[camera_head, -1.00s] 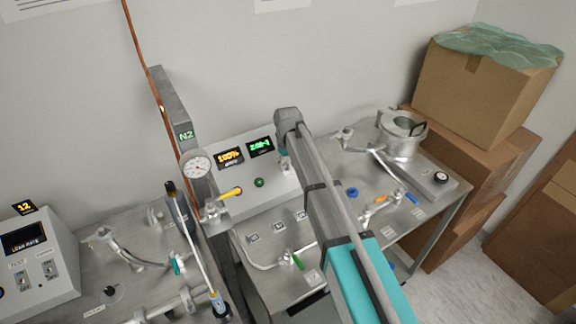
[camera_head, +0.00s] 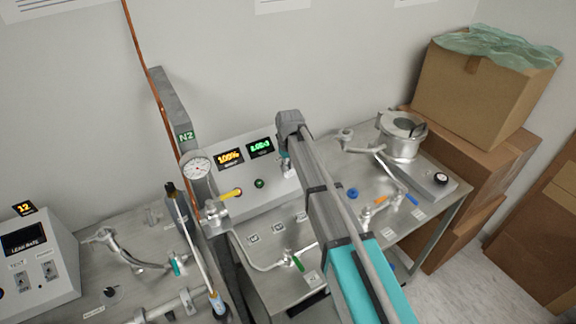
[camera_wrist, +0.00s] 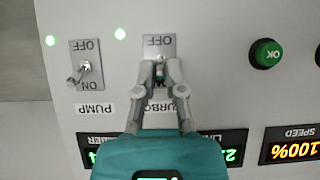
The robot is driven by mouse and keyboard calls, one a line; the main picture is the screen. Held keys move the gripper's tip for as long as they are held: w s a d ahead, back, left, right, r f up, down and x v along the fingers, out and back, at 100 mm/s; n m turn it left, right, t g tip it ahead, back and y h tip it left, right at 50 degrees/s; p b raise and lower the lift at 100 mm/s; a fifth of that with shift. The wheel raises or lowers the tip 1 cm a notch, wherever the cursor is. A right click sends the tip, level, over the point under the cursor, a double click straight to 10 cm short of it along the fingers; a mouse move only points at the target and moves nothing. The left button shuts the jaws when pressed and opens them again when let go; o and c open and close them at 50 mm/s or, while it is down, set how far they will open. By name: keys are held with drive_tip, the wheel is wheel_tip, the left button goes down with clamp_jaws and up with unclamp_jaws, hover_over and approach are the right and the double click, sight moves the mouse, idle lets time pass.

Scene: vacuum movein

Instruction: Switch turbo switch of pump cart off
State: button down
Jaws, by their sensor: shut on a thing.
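The pump cart's white panel (camera_head: 222,207) stands mid-left in the head view, behind my arm. In the wrist view the turbo switch plate (camera_wrist: 152,41) carries an OFF mark at its top edge; its TURBO label is partly covered. My gripper (camera_wrist: 160,69) is over this plate, its fingertips shut on the small turbo switch lever (camera_wrist: 160,58). The fingers hide most of the lever and the plate's lower part, so I cannot tell its position. In the head view my arm hides the switch.
Beside it in the wrist view are the pump switch (camera_wrist: 84,70), tilted towards ON, and a green OK button (camera_wrist: 266,53). Two green lamps glow above. A gauge (camera_head: 197,168) and a yellow-handled valve (camera_head: 231,194) stand left of the panel. Cardboard boxes (camera_head: 480,95) are at right.

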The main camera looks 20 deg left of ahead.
sight(288, 174)
drive_tip(key=shift+s+d+f+t+y+b, duration=0.25)
drive_tip(key=shift+s+d+t+y+b, duration=0.25)
drive_tip(key=shift+t+y, duration=0.3)
drive_tip(key=shift+s+d+f+t+y+b, duration=0.1)
drive_tip(key=shift+d+f+t+y+b, duration=0.1)
drive_tip(key=shift+t+y+b, duration=0.25)
drive_tip(key=shift+s+d+f+t+y+b, duration=0.1)
drive_tip(key=shift+f+t+y+b, duration=0.15)
drive_tip(key=shift+y+b, duration=0.4)
drive_tip(key=t+y+b, duration=0.2)
drive_tip(key=b, duration=0.1)
drive_tip(key=shift+s+d+f, duration=0.1)
drive_tip(key=shift+f, duration=0.15)
drive_tip(key=shift+t+y+b, duration=0.5)
drive_tip(key=shift+y+b, duration=0.2)
drive_tip(key=shift+b, duration=0.35)
drive_tip(key=shift+r, duration=0.1)
drive_tip(key=c, duration=0.7)
unclamp_jaws()
drive_tip(key=shift+r+p, duration=0.2)
drive_tip(key=shift+p, duration=0.25)
